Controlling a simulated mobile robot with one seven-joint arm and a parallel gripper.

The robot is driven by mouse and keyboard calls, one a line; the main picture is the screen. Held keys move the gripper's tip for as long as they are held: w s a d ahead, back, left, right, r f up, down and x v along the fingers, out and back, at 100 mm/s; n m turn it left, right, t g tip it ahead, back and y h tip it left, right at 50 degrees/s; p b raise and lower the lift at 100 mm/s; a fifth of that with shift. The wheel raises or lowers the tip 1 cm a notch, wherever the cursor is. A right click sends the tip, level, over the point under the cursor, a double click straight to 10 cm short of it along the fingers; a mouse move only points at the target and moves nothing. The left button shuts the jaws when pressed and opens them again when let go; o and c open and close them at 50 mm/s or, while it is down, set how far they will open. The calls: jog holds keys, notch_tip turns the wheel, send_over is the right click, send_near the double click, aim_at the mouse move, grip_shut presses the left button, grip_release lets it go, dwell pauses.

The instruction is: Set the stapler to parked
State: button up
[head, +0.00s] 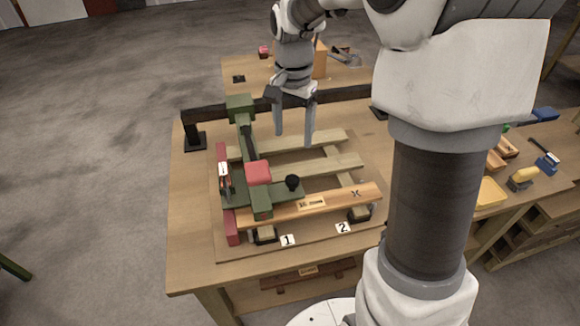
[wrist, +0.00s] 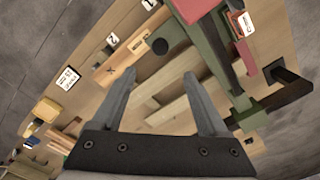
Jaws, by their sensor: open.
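The stapler, a green tool (head: 245,135) with a red block (head: 258,172) and a black knob (head: 292,182), sits at the left of a wooden slatted frame (head: 330,168). Its long arm runs from the back toward the front plank. In the wrist view the stapler (wrist: 208,45) is at the upper right and its black knob (wrist: 159,46) is just beyond my fingertips. My gripper (head: 294,142) is open and empty, pointing down over the slats, right of the stapler's arm and behind the knob. Both fingers also show in the wrist view (wrist: 159,74). I cannot tell its height over the slats.
A black bar (head: 205,112) crosses the table behind the frame. A dark red rail (head: 231,226) runs along its left side. Cards marked 1 (head: 287,240) and 2 (head: 343,228) lie in front. A side bench at right holds a yellow tray (head: 491,192) and tools. My arm hides part of the table.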

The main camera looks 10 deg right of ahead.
aim_at(292, 179)
notch_tip(292, 179, down, 14)
jog(key=shift+f+b, duration=0.2)
jog(key=shift+b, duration=0.3)
grip_shut()
dwell(1.2)
